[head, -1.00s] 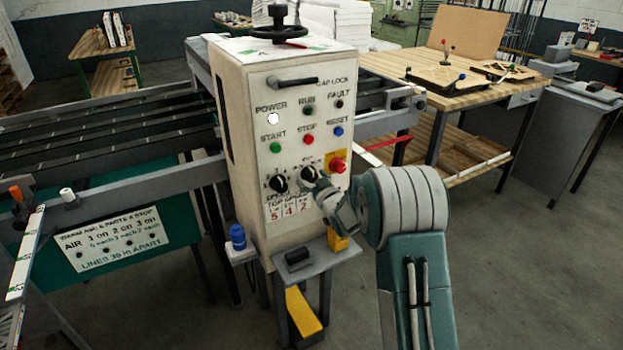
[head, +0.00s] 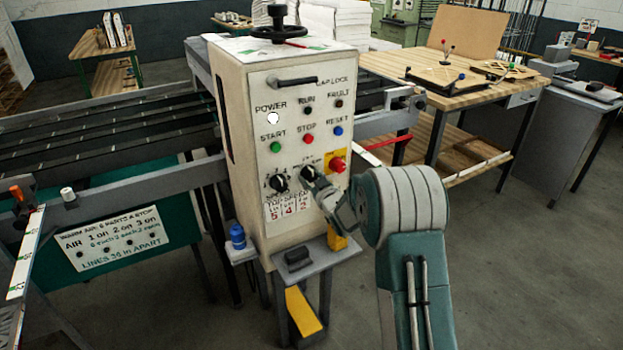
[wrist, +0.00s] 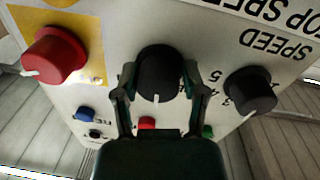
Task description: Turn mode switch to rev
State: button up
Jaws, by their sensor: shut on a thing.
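The control box (head: 255,190) stands upright with two black knobs on its front panel. My gripper (head: 312,176) is at the right black knob (head: 306,172), just left of the red knob on its yellow plate. In the wrist view, which shows the panel upside down, my gripper's fingers (wrist: 156,85) are on both sides of that black knob (wrist: 158,66) and shut on it. Its white pointer line faces the bottom of the wrist view. The labels around this knob are hidden by the fingers or too small to read. The left black knob (head: 279,183), by the SPEED label, is free and also shows in the wrist view (wrist: 250,90).
The red knob (wrist: 58,52) on its yellow plate sits close beside the fingers. The green (head: 275,147), red (head: 308,139) and blue (head: 338,131) buttons are above the knobs. A small grey shelf (head: 318,262) juts out below. A wooden workbench (head: 450,97) stands behind right.

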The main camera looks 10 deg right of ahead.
jog(key=n, duration=0.4)
jog(key=shift+w+r, duration=0.1)
jog(key=shift+r, duration=0.1)
jog(key=shift+d+n+y, duration=0.1)
jog(key=shift+n+y, duration=0.2)
jog(key=shift+n, duration=2)
jog(key=o, duration=1.1)
jog(key=shift+w, duration=0.1)
jog(key=shift+f, duration=0.1)
jog(key=v, duration=1.2)
jog(key=shift+a+f, duration=0.25)
